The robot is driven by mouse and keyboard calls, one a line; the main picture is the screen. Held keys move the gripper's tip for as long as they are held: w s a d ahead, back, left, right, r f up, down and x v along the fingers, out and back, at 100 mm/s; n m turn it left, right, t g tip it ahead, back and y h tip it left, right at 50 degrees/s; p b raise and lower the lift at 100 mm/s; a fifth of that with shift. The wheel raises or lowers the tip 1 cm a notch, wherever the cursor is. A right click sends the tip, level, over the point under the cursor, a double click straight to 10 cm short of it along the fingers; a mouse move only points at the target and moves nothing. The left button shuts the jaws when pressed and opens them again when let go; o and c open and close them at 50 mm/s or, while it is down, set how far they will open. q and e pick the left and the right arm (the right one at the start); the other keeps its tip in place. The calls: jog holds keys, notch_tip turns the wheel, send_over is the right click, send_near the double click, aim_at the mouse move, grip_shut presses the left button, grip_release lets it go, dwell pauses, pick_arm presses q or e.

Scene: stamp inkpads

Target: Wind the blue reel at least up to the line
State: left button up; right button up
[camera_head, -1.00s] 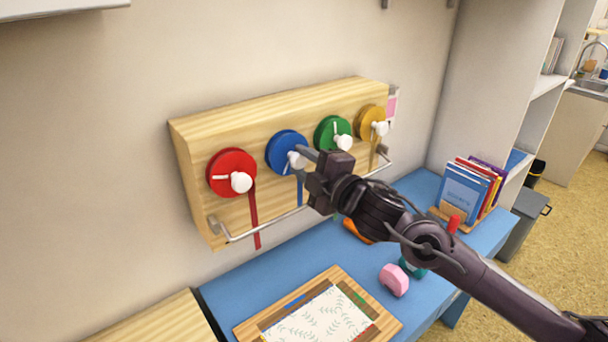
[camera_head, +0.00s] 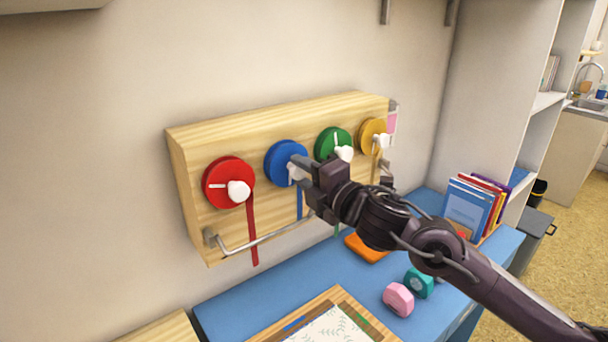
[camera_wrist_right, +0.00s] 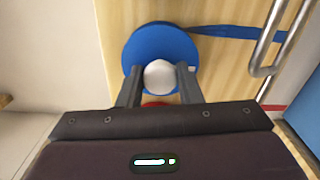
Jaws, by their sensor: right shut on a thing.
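The blue reel (camera_head: 282,160) is mounted on the front of a wooden board (camera_head: 270,114), between the red reel (camera_head: 222,183) and the green reel (camera_head: 327,142). A blue ribbon (camera_head: 299,203) hangs down from it. My right gripper (camera_head: 297,172) is shut on the blue reel's white knob, which shows between the fingers in the right wrist view (camera_wrist_right: 158,75). There the blue reel (camera_wrist_right: 150,42) fills the space behind the knob, and its ribbon (camera_wrist_right: 240,32) runs off to the right. My right gripper partly hides the reel in the head view. My left gripper is not in view.
A metal bar (camera_head: 258,241) runs along the board's lower front, close to the ribbons. The yellow reel (camera_head: 372,135) is at the far right. Books (camera_head: 468,208), pink (camera_head: 398,299) and teal (camera_head: 420,282) blocks and a framed sheet (camera_head: 338,326) are on the blue table.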

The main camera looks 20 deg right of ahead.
jog(key=o, duration=1)
jog(key=shift+b+v, duration=1.3)
jog(key=shift+v, duration=2.55)
